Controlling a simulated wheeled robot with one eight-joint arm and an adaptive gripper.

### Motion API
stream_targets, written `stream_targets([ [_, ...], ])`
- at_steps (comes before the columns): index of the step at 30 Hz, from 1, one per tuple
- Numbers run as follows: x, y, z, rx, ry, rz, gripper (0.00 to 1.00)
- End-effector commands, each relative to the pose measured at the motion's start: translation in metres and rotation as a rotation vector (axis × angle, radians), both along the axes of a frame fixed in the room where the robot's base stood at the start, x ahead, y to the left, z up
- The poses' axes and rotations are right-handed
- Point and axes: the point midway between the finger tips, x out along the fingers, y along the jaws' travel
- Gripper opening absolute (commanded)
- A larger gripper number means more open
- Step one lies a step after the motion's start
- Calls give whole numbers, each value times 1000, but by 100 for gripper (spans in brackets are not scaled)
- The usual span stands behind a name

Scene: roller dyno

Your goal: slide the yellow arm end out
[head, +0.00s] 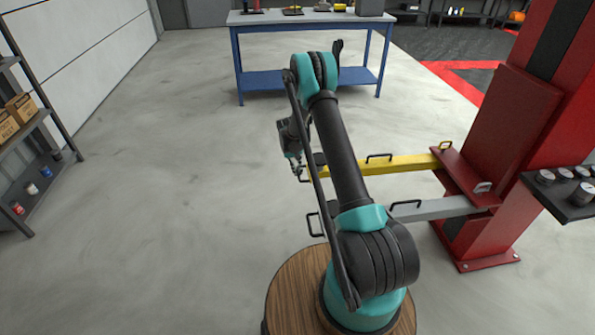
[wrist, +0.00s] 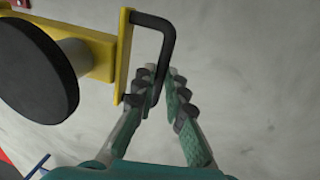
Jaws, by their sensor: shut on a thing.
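The yellow arm (head: 405,163) reaches left from the red lift post, low over the floor. Its left end is partly hidden behind my own arm. In the wrist view its end plate (wrist: 122,60) carries a black U-shaped handle (wrist: 152,20), and a round black pad (wrist: 35,72) sits beside the plate. My gripper (head: 298,171) is at this left end. In the wrist view my gripper (wrist: 163,80) is shut on the handle, with a finger on each side of its bar. The exact contact is partly hidden by the fingers.
A grey arm (head: 440,208) with black handles lies nearer, below the yellow one. The red post (head: 515,130) and a dark tray (head: 562,200) with metal cups stand right. A blue workbench (head: 310,22) is behind, shelves (head: 35,140) at left. The floor left of my gripper is clear.

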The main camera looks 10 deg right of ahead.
Motion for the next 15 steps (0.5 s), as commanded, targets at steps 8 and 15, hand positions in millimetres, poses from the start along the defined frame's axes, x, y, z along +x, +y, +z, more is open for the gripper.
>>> stream_targets([
  [8, 0, 20, 0, 1, -1, 2, 0],
  [15, 0, 77, 0, 1, 1, 5, 0],
])
